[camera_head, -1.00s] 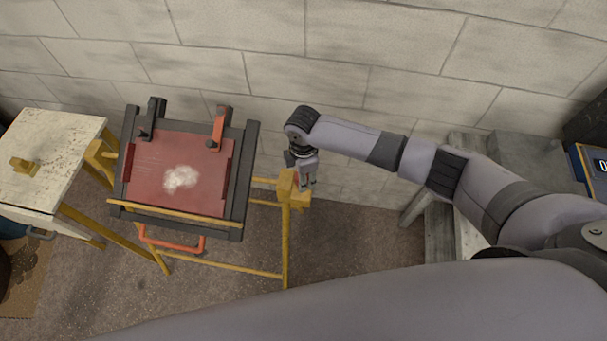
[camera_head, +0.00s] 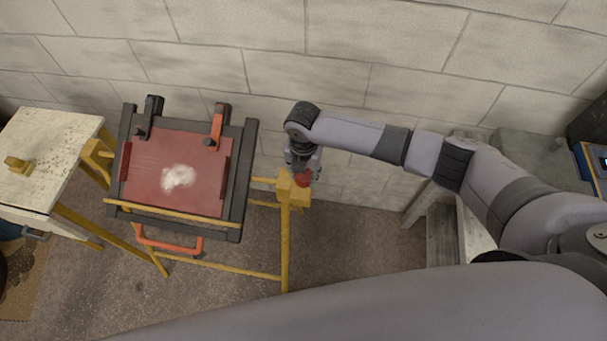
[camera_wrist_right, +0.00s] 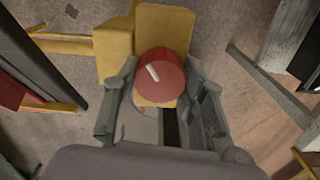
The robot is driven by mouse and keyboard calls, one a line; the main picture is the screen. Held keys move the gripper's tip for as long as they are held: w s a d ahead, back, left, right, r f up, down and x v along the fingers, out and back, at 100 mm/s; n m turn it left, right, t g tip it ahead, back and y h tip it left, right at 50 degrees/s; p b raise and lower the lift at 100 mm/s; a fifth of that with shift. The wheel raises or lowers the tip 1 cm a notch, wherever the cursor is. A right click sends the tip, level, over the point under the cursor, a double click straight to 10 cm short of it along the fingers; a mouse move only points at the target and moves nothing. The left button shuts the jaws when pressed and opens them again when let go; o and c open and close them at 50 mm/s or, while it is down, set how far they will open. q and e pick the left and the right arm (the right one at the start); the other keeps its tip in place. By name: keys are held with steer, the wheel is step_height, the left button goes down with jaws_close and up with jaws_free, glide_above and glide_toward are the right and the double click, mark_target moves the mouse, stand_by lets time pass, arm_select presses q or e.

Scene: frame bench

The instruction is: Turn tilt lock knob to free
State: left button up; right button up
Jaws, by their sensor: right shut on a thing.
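The red round tilt lock knob (camera_wrist_right: 162,75) has a short white pointer line on its face, slanting from upper left to lower right in the right wrist view. The knob sits on a yellow block (camera_head: 291,190) at the right side of the frame; in the head view it is a small red patch (camera_head: 302,180), partly hidden by my gripper. My right gripper (camera_wrist_right: 164,84) is shut on the knob, one grey finger on each side of it; it also shows in the head view (camera_head: 302,168). My left gripper is in neither view.
A dark tilting frame (camera_head: 246,170) with a red panel (camera_head: 148,172) and a white powdery patch stands on yellow legs. An orange handle (camera_head: 170,250) hangs at its front. A pale table (camera_head: 50,140) stands at left, a grey bench (camera_head: 445,225) at right. A block wall is behind.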

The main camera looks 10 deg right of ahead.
steer(key=n+b, duration=0.1)
steer(key=n, duration=0.4)
steer(key=shift+n+b, duration=0.3)
steer(key=shift+b, duration=0.05)
steer(key=n+b, duration=0.1)
steer(key=n, duration=0.3)
steer(key=shift+n, duration=0.4)
steer(key=o, duration=1.2)
steer(key=shift+c, duration=0.2)
steer(key=shift+r, duration=0.2)
step_height(320, 180, up, 12)
steer(key=shift+f, duration=0.2)
